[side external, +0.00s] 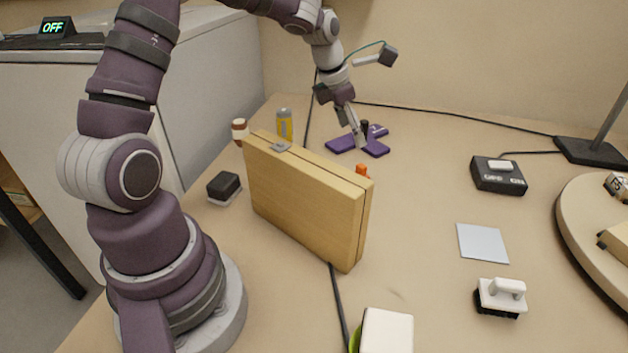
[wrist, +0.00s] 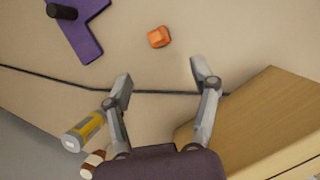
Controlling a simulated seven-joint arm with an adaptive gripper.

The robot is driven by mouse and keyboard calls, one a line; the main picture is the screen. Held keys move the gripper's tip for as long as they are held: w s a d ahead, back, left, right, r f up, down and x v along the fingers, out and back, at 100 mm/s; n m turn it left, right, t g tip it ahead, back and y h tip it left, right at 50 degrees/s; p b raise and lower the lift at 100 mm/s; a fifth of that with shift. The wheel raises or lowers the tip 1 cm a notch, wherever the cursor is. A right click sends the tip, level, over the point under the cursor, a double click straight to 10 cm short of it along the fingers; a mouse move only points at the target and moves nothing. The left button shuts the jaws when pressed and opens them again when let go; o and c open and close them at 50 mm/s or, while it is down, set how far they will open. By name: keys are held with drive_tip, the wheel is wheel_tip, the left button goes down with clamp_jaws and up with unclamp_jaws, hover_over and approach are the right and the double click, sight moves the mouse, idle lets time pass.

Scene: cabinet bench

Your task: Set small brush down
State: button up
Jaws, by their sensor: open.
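A small brush (side external: 502,297) with a white handle and back and dark bristles rests bristles-down on the bench at the front right of the side external view. It is not in the wrist view. My gripper (side external: 357,137) is far from it, at the back of the bench beyond the wooden case, close to a flat purple piece with a black peg. In the wrist view my gripper (wrist: 161,79) has its two fingers spread, with nothing between them but bench and a cable.
A wooden case (side external: 303,200) stands upright mid-bench. The purple piece (wrist: 82,33), an orange block (wrist: 159,37) and a yellow-grey cylinder (wrist: 84,131) lie around my gripper. A pale blue square (side external: 482,243), black box (side external: 498,175) and round turntable (side external: 575,225) are at right.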

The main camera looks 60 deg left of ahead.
drive_tip(key=s+d+r+m, duration=0.2)
drive_tip(key=s+r+m, duration=0.1)
drive_tip(key=m, duration=0.6)
drive_tip(key=s+d+r+m, duration=0.3)
drive_tip(key=s+m, duration=0.3)
drive_tip(key=m, duration=0.3)
drive_tip(key=s+d+r+m+y, duration=0.1)
drive_tip(key=s+d+r+m, duration=0.1)
drive_tip(key=s+m, duration=0.3)
drive_tip(key=shift+d+r+m+t, duration=0.15)
drive_tip(key=shift+r+m+t, duration=0.05)
drive_tip(key=shift+m, duration=0.75)
drive_tip(key=shift+d+r+m+t, duration=0.15)
drive_tip(key=shift+r+m+t, duration=0.05)
drive_tip(key=shift+m, duration=0.75)
drive_tip(key=s+m, duration=0.1)
drive_tip(key=m, duration=0.1)
drive_tip(key=s+d+m, duration=0.1)
drive_tip(key=m, duration=0.1)
drive_tip(key=s+m+h, duration=0.1)
drive_tip(key=m, duration=0.1)
drive_tip(key=shift+s+d+f+m, duration=0.3)
drive_tip(key=shift+s+d+m, duration=0.05)
drive_tip(key=shift+m, duration=0.05)
